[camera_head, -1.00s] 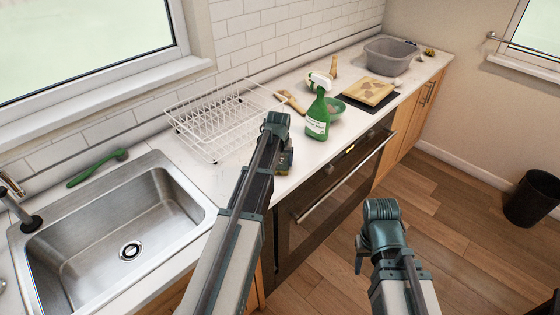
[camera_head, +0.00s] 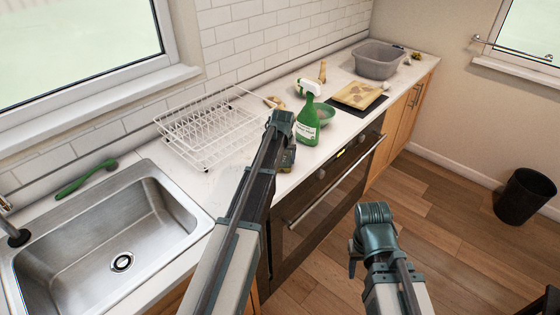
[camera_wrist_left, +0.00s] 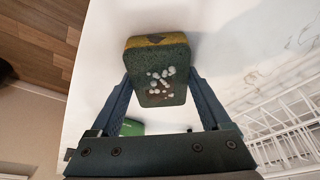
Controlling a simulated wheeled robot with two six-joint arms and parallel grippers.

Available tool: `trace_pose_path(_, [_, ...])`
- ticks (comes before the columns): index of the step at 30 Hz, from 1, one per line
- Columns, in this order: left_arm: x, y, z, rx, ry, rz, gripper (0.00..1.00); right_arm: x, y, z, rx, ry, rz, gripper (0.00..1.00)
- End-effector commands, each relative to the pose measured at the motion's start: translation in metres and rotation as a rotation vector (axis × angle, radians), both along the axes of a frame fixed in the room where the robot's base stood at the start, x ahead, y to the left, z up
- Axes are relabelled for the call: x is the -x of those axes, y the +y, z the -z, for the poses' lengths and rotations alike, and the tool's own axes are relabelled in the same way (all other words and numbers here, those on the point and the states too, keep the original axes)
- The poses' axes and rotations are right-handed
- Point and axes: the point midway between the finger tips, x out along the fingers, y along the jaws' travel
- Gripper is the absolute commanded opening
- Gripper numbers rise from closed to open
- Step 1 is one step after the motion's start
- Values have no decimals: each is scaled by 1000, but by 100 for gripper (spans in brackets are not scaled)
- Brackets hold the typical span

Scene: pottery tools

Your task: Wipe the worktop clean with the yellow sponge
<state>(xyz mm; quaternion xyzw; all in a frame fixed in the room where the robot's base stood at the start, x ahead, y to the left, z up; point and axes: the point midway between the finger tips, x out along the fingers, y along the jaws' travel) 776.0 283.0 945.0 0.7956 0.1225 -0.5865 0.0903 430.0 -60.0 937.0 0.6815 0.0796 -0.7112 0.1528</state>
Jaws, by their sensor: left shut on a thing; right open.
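My left gripper (camera_head: 284,152) is over the white worktop (camera_head: 224,184), between the drying rack and the green spray bottle. In the left wrist view it is shut on the sponge (camera_wrist_left: 158,72), which sits between the two fingers. The sponge has a dark green face with white specks and a brownish patch, and a yellow edge. In the head view the gripper mostly hides the sponge. I cannot tell whether the sponge touches the worktop. Faint grey marks (camera_wrist_left: 285,48) show on the worktop; they may be stone veining. My right gripper (camera_head: 356,262) is open and empty, over the floor before the oven.
A white wire drying rack (camera_head: 205,128) stands left of the left gripper. The green spray bottle (camera_head: 307,122) and a green bowl (camera_head: 325,116) are just right. Further back are a board (camera_head: 357,95) and a grey tub (camera_head: 378,60). The sink (camera_head: 115,235) is at left.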

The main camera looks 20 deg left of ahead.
Motion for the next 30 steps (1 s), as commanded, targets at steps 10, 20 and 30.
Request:
trace_pose_path(10, [1,0,0,0,1,0,61,0,0,0,0,0,0,50])
trace_pose_path(20, [18,7,1,0,2,-1,62,0,0,1,0,0,0,50])
trace_pose_path(30, [30,13,1,0,2,0,61,0,0,1,0,0,0,50])
